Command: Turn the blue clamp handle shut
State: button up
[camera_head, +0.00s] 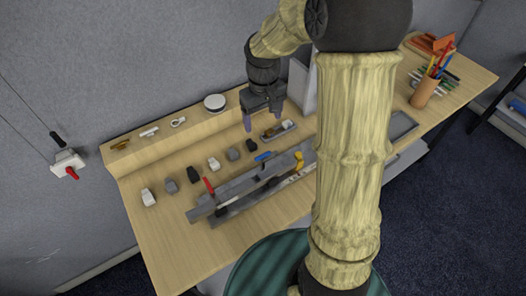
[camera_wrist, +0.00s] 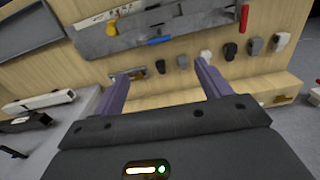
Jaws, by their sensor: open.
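The blue clamp handle (camera_head: 263,157) is a short bar on the grey metal clamp fixture (camera_head: 236,188) on the table. In the wrist view the blue handle (camera_wrist: 159,40) lies roughly along the fixture's near edge, beyond my fingertips. A red handle (camera_head: 209,187) and a yellow handle (camera_head: 299,160) are on the same fixture, either side of the blue one. The red handle (camera_wrist: 244,18) points across the edge. My gripper (camera_head: 261,120) is open and empty, behind the blue handle and apart from it. Both fingers of my gripper (camera_wrist: 162,72) show in the wrist view.
Several small grey, white and black blocks (camera_head: 214,163) line the table behind the fixture. A hand plane (camera_head: 278,129) sits close to my gripper. A raised wooden ledge (camera_head: 160,136) runs along the back. A pencil cup (camera_head: 424,92) stands at right.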

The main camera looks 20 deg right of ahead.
aim_at(263, 154)
jog(key=shift+w+d, duration=0.1)
jog(key=shift+w, duration=0.5)
notch_tip(263, 154, down, 17)
jog(key=p, duration=0.3)
jog(key=shift+f, duration=0.15)
